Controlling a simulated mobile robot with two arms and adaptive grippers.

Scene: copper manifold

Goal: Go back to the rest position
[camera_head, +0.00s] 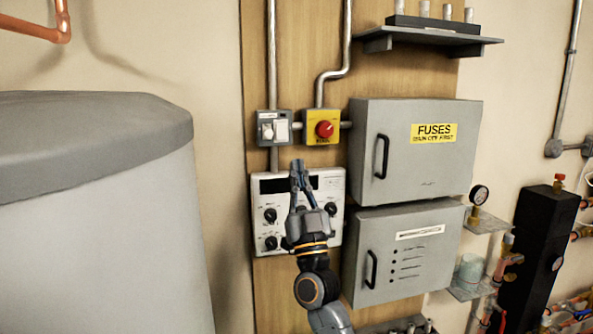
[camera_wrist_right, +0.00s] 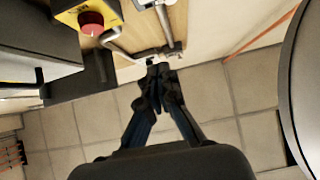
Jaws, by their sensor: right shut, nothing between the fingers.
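My right gripper (camera_head: 298,172) is raised in front of the white control panel (camera_head: 334,182) in the head view, with its fingers pointing up. Its fingers are shut and hold nothing. In the right wrist view the closed fingertips (camera_wrist_right: 158,75) come together near the middle, with a pipe and the tiled floor behind them. My left gripper is not in view. My right arm covers part of the panel's middle.
A red button on a yellow box (camera_head: 323,128) and a switch (camera_head: 273,128) sit above the panel. The fuse cabinet (camera_head: 400,160) and a lower grey cabinet (camera_head: 425,265) are right of my arm. A large grey tank (camera_head: 95,220) stands left.

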